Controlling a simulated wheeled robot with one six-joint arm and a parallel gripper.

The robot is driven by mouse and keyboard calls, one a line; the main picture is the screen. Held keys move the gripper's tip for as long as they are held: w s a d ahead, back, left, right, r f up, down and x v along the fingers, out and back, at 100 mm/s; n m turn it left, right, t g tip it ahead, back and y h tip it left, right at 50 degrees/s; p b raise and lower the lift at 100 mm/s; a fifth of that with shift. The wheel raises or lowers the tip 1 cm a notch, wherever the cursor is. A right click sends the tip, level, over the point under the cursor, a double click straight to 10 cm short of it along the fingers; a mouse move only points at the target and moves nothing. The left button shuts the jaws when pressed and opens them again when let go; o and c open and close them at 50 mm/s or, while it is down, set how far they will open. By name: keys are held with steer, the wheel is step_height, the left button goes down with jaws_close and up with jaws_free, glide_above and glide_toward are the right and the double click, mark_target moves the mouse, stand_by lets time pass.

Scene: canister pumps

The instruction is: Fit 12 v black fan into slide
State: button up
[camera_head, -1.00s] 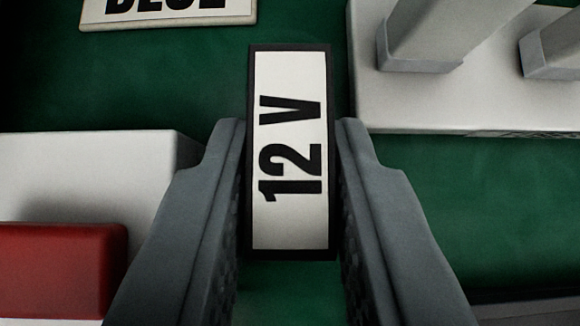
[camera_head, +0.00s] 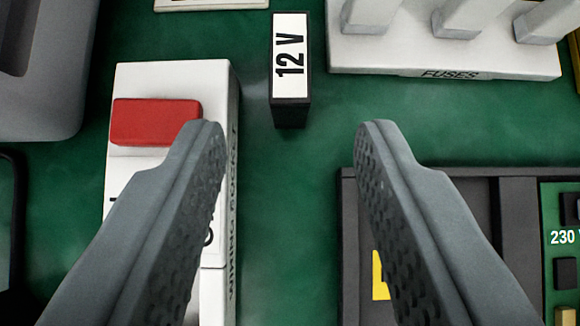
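A small black block with a white "12 V" label (camera_head: 290,75) stands on the green surface at the top middle of the view. My gripper (camera_head: 290,140) is open, with its two grey fingers wide apart and nothing between them. The block is beyond the fingertips, apart from both fingers. At the lower right is a dark grey frame with raised edges (camera_head: 420,180), partly hidden by the right finger. I cannot tell whether it is the slide.
A white "wiring socket" box (camera_head: 220,90) with a red button (camera_head: 155,122) stands left, partly behind the left finger. A white "FUSES" block (camera_head: 450,62) with upright posts stands top right. A grey housing (camera_head: 40,70) is top left. Green board (camera_head: 290,220) is bare between the fingers.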

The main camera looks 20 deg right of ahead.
steer(key=shift+v, duration=2.05)
